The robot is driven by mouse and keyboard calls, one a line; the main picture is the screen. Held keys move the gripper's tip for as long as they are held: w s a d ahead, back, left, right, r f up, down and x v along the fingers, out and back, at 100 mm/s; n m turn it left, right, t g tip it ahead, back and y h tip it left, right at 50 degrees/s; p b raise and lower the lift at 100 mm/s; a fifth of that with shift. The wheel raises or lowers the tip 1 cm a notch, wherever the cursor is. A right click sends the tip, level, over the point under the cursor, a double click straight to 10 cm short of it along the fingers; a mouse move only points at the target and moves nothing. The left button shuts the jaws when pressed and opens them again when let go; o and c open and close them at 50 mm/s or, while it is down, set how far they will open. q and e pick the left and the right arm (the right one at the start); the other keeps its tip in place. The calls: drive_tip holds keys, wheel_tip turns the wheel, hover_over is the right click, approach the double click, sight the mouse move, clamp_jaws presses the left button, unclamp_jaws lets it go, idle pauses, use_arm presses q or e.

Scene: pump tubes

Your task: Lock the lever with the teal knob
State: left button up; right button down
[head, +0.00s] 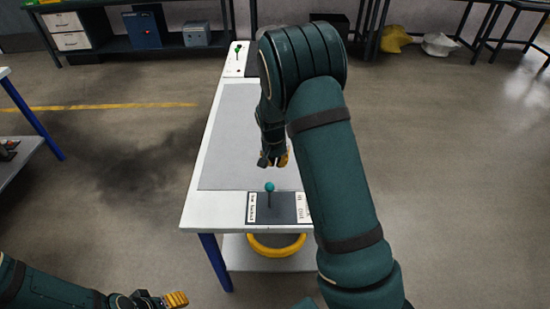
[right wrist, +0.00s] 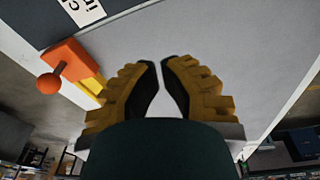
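The lever with the teal knob (head: 269,187) stands on a dark plate (head: 283,208) at the near end of the white table. Its thin rod looks roughly upright, and white label cards flank the plate; their text is too small to read. My right gripper (head: 272,160) is above the grey table mat, just beyond the teal knob and apart from it. In the right wrist view, its yellow fingertips (right wrist: 160,64) nearly meet with nothing between them. My left gripper (head: 173,300) is low at the bottom left, away from the table; its finger opening is unclear.
An orange lever base with a red-orange knob (right wrist: 48,83) shows beside my right fingers in the right wrist view; my right arm hides that area in the head view. A green-knobbed lever (head: 238,48) stands at the table's far end. The grey mat (head: 230,140) is clear at left.

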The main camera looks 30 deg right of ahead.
sight(269, 187)
drive_tip(key=f, duration=0.2)
drive_tip(key=f+b, duration=0.1)
drive_tip(key=f, duration=0.2)
drive_tip(key=shift+w+d+f, duration=0.15)
drive_tip(key=shift+d+f, duration=0.15)
drive_tip(key=shift+d, duration=0.05)
drive_tip(key=shift+s+a+r, duration=0.4)
drive_tip(key=shift+s+a, duration=0.2)
drive_tip(key=shift+s+a+r, duration=0.35)
drive_tip(key=shift+s+a, duration=0.2)
drive_tip(key=shift+a, duration=0.05)
use_arm(q)
drive_tip(key=shift+w+f, duration=0.2)
drive_tip(key=shift+f, duration=0.65)
use_arm(e)
drive_tip(key=shift+s+a, duration=0.2)
drive_tip(key=shift+s, duration=0.05)
use_arm(q)
drive_tip(key=shift+s, duration=0.15)
